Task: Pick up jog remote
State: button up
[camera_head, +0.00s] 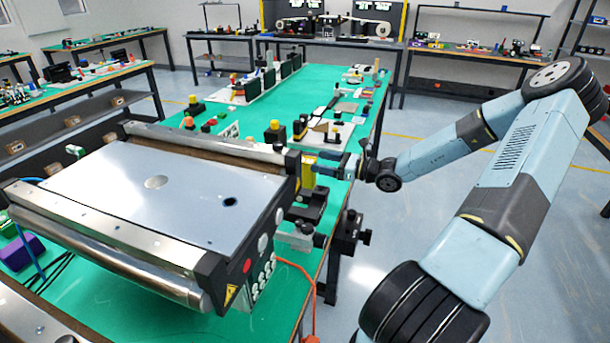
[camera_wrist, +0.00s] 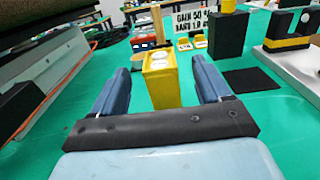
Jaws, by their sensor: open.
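A yellow box-shaped thing, which I take to be the jog remote (camera_wrist: 160,82), stands upright in the wrist view, with a pale round spot on its upper face. A tan post rises behind it. In the head view the jog remote (camera_head: 308,170) is beside the conveyor's right end, partly hidden. My gripper (camera_wrist: 160,68) is open, with one blue finger on each side of the yellow box. Gaps show between the box and both fingers. In the head view my gripper (camera_head: 327,165) reaches in from the right, level with the box.
The conveyor (camera_head: 120,185) fills the left of the green table (camera_head: 320,85). In the wrist view a black block (camera_wrist: 228,36) and a white stand with a black and yellow part (camera_wrist: 290,45) are to the right. A dark flat pad (camera_wrist: 250,80) lies nearby.

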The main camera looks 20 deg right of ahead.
aim_at(305, 161)
jog(key=shift+f+x, duration=0.15)
jog(key=shift+x, duration=1.4)
jog(key=shift+f+x, duration=0.15)
jog(key=shift+x, duration=1.4)
grip_shut()
